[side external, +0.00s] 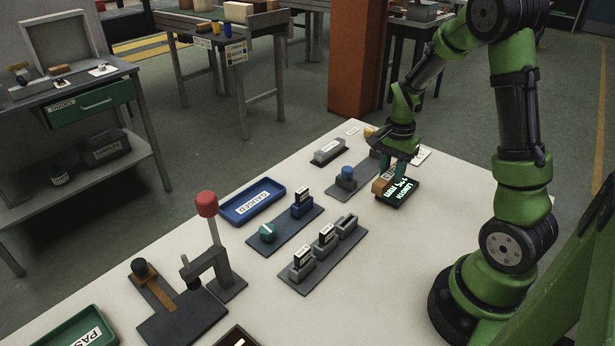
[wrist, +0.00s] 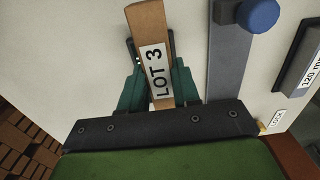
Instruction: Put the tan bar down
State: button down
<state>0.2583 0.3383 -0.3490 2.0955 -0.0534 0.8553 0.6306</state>
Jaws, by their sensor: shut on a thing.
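The tan bar (wrist: 147,22) has a white label reading LOT 3 and runs between the fingers of my gripper (wrist: 158,84) in the wrist view. My green fingers are closed on both its sides. In the side view my gripper (side external: 393,172) points down, with the tan bar (side external: 379,187) showing at its left. The bar is at a black device with a lit display (side external: 402,193). The device's dark edge shows partly behind the bar in the wrist view. I cannot tell whether the bar touches it.
A grey plate with a blue knob (side external: 348,173) is left of the device. A grey labelled block (side external: 328,152), a blue tray (side external: 252,202), plates with small blocks (side external: 321,256) and a red-knobbed lever stand (side external: 207,204) are further left. The table is clear right of the device.

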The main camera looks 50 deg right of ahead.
jog(key=shift+s+a+r, duration=0.1)
jog(key=shift+s+a, duration=0.25)
jog(key=shift+s, duration=0.2)
jog(key=shift+s+a+r, duration=0.1)
jog(key=shift+s+a, duration=0.25)
jog(key=shift+s, duration=0.2)
jog(key=shift+s+a+r, duration=0.15)
jog(key=shift+s+a, duration=0.05)
jog(key=shift+s, duration=0.05)
notch_tip(320, 180, up, 10)
send_over(255, 201)
notch_tip(255, 201, down, 9)
jog(key=shift+f, duration=3.15)
jog(key=shift+f, duration=0.1)
